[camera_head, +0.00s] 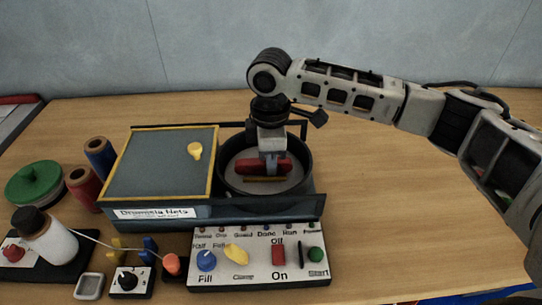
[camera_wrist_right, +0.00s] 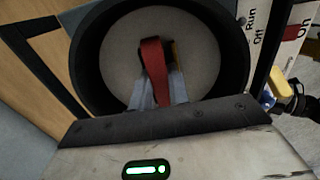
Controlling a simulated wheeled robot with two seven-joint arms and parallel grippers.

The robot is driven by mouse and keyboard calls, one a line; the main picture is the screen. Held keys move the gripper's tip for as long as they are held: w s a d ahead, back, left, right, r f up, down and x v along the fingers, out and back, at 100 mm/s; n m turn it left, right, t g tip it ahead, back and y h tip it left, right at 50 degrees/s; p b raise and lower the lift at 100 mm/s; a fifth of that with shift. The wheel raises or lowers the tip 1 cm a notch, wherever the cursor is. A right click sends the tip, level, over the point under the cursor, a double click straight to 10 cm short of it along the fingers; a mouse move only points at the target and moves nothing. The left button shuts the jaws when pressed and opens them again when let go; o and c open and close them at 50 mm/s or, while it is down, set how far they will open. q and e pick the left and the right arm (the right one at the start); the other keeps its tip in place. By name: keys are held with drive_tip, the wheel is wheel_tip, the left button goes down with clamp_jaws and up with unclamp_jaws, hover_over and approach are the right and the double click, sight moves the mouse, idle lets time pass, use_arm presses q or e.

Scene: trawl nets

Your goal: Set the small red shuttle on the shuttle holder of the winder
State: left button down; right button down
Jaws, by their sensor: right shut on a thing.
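The small red shuttle (camera_head: 247,168) is between the fingertips of my right gripper (camera_head: 270,168), inside the round black drum of the winder (camera_head: 224,183). The gripper is shut on the shuttle and points down. In the right wrist view the shuttle (camera_wrist_right: 152,60) runs lengthwise away from the fingers (camera_wrist_right: 158,92). A thin yellow strip (camera_head: 265,179), perhaps the shuttle holder, lies just beside the shuttle above the pale drum floor. It also shows partly behind the shuttle in the right wrist view (camera_wrist_right: 174,50). I cannot tell whether shuttle and strip touch. My left gripper is out of view.
A control panel (camera_head: 260,265) with a blue knob, red switch and green button stands in front of the winder. A grey lid with a yellow knob (camera_head: 195,150) is left of the drum. Spools (camera_head: 99,155) and a white bottle (camera_head: 48,238) stand further left. The table's right side is clear.

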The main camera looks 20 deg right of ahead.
drive_tip(key=c, duration=1.3)
unclamp_jaws()
drive_tip(key=shift+o, duration=0.2)
wheel_tip(320, 180, up, 16)
drive_tip(key=shift+s+f, duration=0.1)
